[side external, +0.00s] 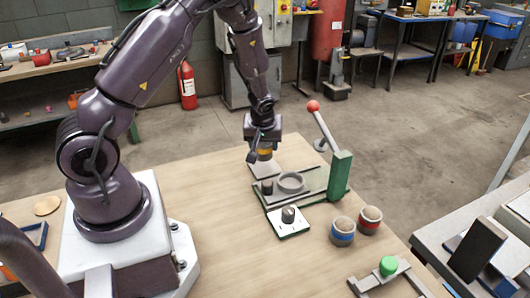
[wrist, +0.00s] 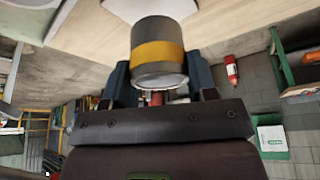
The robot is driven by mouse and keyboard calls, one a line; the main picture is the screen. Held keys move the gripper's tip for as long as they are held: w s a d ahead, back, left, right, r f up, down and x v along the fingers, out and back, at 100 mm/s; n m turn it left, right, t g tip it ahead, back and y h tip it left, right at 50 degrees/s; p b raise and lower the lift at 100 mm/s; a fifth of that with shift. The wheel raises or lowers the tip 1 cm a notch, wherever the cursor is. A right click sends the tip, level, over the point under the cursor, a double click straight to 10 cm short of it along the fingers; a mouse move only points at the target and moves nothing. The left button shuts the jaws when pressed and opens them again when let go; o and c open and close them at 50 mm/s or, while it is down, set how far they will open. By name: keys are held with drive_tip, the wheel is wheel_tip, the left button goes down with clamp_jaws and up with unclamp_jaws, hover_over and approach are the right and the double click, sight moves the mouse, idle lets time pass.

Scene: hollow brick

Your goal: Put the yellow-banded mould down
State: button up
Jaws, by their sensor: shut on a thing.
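The yellow-banded mould (side external: 265,154) is a grey cylinder with a yellow band. My gripper (side external: 264,146) is shut on it, pointing down over the table behind the ring fixture. The wrist view shows the mould (wrist: 158,50) between the two dark fingers of my gripper (wrist: 158,78). In the side view the mould's lower end is close to a pale flat plate (side external: 262,171); I cannot tell whether they touch. The blue-banded mould (side external: 342,232) and the red-banded mould (side external: 370,220) stand upright side by side at the right of the table.
A dial box (side external: 288,217) lies in front. A green button (side external: 388,265) sits near the right edge.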

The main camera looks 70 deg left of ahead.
sight(265, 152)
drive_tip(key=shift+w+a+f, duration=0.1)
drive_tip(key=shift+w+f, duration=0.05)
drive_tip(key=shift+f, duration=0.8)
drive_tip(key=shift+w+a+f, duration=0.1)
drive_tip(key=shift+w+f, duration=0.05)
drive_tip(key=shift+f, duration=0.75)
drive_tip(key=shift+f, duration=0.1)
drive_tip(key=o, duration=1.2)
drive_tip(key=shift+d+f, duration=0.1)
